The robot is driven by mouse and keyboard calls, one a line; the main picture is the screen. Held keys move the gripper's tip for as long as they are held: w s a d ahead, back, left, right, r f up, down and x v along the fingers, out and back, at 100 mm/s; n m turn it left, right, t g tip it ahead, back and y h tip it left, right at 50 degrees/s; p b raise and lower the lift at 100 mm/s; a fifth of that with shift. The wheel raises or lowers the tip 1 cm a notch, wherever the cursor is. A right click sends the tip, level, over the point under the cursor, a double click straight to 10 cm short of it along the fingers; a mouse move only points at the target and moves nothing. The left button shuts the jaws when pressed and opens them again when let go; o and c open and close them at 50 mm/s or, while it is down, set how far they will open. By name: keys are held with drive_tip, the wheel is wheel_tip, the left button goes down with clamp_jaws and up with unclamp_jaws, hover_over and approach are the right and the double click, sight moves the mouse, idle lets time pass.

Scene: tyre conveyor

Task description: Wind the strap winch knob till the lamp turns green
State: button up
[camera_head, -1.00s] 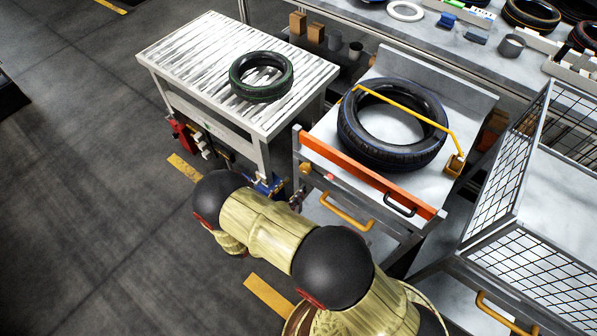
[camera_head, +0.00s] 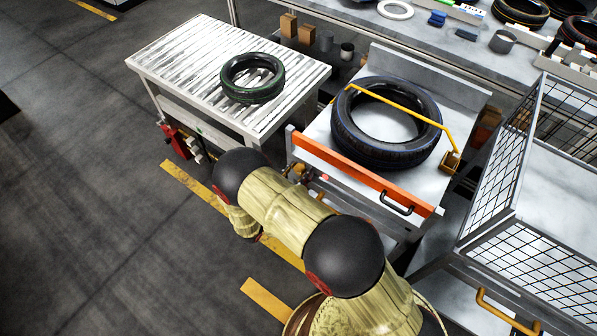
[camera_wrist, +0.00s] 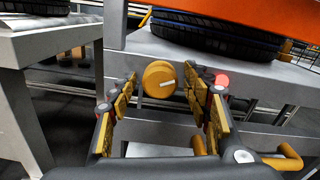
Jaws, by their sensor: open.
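My gripper (camera_wrist: 160,84) is open, with one finger on each side of the knob in the wrist view; I see no clear contact. The lamp (camera_wrist: 222,80) just right of the knob is red, and it also shows red in the head view (camera_head: 323,178). The yellow strap (camera_head: 400,101) runs over the black tyre (camera_head: 348,133) on the stand. In the head view my arm largely hides the gripper and knob.
The orange bar (camera_head: 350,171) with a black handle (camera_head: 397,203) crosses the stand's front above the knob. A yellow handle (camera_wrist: 287,158) lies low right. A roller table (camera_head: 180,65) with a green-marked tyre (camera_head: 252,91) stands left; a wire cage (camera_head: 498,165) stands right.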

drive_tip(key=shift+c, duration=1)
drive_tip(key=c, duration=1)
drive_tip(key=shift+o, duration=0.2)
drive_tip(key=shift+m, duration=0.3)
drive_tip(key=m+b, duration=0.1)
drive_tip(key=m, duration=0.4)
drive_tip(key=shift+w+a+m+b, duration=0.1)
drive_tip(key=shift+m+b, duration=0.2)
drive_tip(key=m+b, duration=0.2)
drive_tip(key=m, duration=0.4)
drive_tip(key=shift+a, duration=0.1)
drive_tip(key=o, duration=1.1)
